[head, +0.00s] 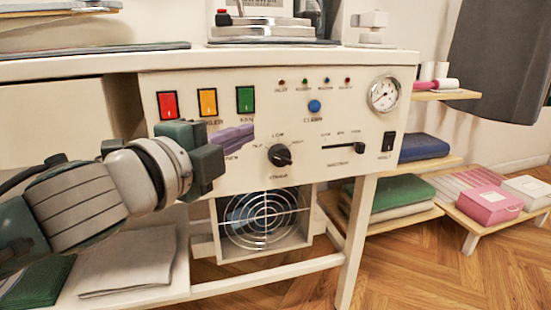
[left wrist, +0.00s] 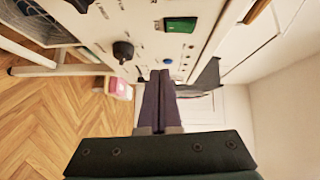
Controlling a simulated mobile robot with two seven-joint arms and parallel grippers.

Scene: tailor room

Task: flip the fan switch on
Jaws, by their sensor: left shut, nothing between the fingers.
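A green rocker switch (head: 245,100) sits on the white control panel (head: 330,105), right of an orange switch (head: 207,102) and a red switch (head: 168,104). The small label under the green switch seems to read "FAN". The green switch also shows at the top of the left wrist view (left wrist: 180,24). My left gripper (head: 250,131) is shut and empty, its purple fingers in front of the panel just below the green switch in the head view. In the left wrist view the fingertips (left wrist: 161,72) appear apart from the switch. My right gripper is not in view.
The panel also carries a black knob (head: 280,155), a blue button (head: 314,106), a slider (head: 343,147), a small black switch (head: 388,142) and a gauge (head: 384,93). A round fan grille (head: 263,218) is below. Shelves with folded cloth (head: 400,193) stand at right.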

